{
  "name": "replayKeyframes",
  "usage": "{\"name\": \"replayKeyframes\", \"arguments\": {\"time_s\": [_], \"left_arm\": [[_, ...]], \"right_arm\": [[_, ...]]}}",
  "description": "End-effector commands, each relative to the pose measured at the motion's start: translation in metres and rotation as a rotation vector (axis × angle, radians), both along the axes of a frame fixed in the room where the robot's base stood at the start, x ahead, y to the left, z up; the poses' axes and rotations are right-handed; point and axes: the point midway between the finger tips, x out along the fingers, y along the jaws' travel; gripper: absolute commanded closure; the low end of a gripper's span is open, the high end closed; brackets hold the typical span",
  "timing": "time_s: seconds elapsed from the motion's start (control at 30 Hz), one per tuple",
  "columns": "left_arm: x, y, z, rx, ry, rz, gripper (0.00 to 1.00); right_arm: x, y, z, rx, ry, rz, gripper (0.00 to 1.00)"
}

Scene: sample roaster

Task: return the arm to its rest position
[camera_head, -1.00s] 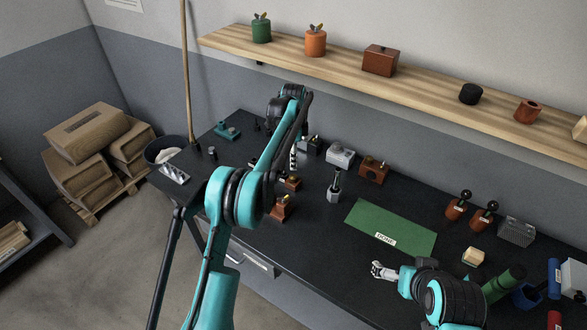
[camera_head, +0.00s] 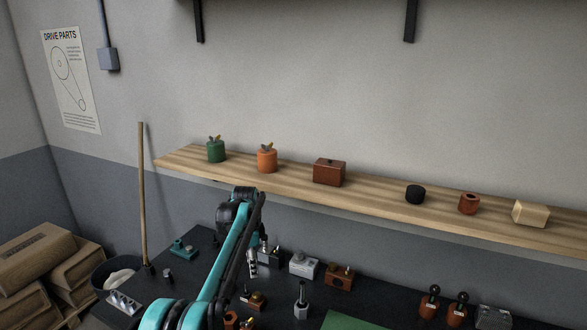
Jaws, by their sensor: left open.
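My left arm (camera_head: 232,250), teal and black, comes up from the bottom and bends down over the black bench. My left gripper (camera_head: 252,268) hangs near the small parts at the bench's left part, partly hidden behind the arm's own links. It is open and I see nothing held in it. A small brown block with a metal piece (camera_head: 253,299) stands on the bench just below it in the picture. My right arm and right gripper are out of the picture.
A wooden shelf (camera_head: 380,199) runs above the bench, bearing a green canister (camera_head: 216,150), an orange canister (camera_head: 267,160) and a brown box (camera_head: 329,172). A grey block (camera_head: 303,264) and a green mat (camera_head: 348,321) are on the bench. A pole (camera_head: 142,195) leans at left.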

Motion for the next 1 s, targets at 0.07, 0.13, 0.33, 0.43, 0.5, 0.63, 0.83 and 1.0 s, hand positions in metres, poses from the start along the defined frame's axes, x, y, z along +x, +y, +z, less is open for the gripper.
{"name": "replayKeyframes", "arguments": {"time_s": [0.07,0.13,0.33,0.43,0.5,0.63,0.83,1.0], "left_arm": [[-0.020,0.003,0.022,-0.007,-0.037,0.081,0.52],[-0.040,0.005,0.039,-0.016,-0.074,0.164,0.52],[-0.106,0.010,0.074,-0.058,-0.178,0.395,0.52],[-0.144,0.012,0.081,-0.088,-0.227,0.510,0.52],[-0.172,0.014,0.083,-0.112,-0.261,0.588,0.52],[-0.225,0.017,0.076,-0.165,-0.322,0.734,0.52],[-0.305,0.020,0.044,-0.264,-0.406,0.951,0.52],[-0.356,0.022,0.006,-0.351,-0.461,1.105,0.52]], "right_arm": [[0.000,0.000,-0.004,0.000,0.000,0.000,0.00],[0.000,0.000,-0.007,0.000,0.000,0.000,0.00],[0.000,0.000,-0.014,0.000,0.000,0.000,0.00],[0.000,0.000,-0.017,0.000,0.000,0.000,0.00],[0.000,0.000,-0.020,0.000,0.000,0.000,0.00],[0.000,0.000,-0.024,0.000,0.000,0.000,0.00],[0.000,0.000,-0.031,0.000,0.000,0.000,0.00],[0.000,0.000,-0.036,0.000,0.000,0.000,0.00]]}}
